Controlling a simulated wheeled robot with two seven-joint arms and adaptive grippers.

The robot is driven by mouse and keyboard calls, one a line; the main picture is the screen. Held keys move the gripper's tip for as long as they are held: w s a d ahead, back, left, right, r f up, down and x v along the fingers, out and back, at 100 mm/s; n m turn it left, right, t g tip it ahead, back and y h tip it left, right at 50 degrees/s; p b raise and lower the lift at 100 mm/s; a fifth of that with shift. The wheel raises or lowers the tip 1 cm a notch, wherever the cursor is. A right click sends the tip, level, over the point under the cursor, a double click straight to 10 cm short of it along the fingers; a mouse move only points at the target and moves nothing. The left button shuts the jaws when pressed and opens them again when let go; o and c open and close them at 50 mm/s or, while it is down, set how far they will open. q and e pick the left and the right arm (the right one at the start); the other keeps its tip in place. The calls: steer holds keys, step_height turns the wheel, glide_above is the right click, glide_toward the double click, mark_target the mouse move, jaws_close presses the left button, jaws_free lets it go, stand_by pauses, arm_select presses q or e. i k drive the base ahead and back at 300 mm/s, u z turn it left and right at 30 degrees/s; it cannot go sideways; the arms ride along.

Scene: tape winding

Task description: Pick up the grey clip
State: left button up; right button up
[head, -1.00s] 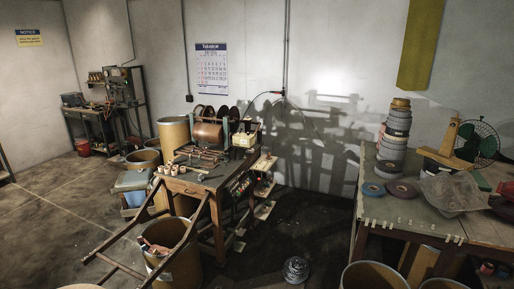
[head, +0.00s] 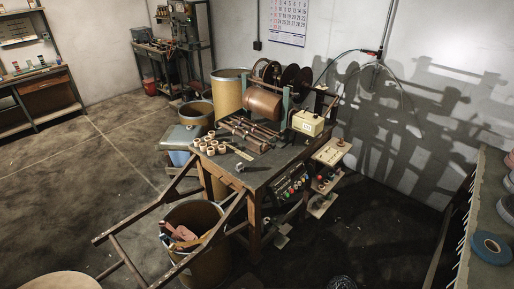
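I cannot make out a grey clip for certain. A small grey object (head: 239,167) lies on the front of the winding machine's wooden table (head: 262,176), but it is too small to identify. Several small pale clip-like pieces (head: 463,232) line the left edge of the workbench (head: 486,188) at the right; their exact colour is unclear. Neither of my grippers shows in the head view.
The winding machine has a copper-coloured drum (head: 262,104) and a cream box (head: 308,123). Wooden rails (head: 138,222) jut from its table toward the lower left. A bin (head: 207,262) stands beneath them. Open floor (head: 75,190) lies at the left.

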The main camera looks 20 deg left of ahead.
mark_target(239, 166)
steer(key=i, duration=2.05)
steer(key=u, duration=0.95)
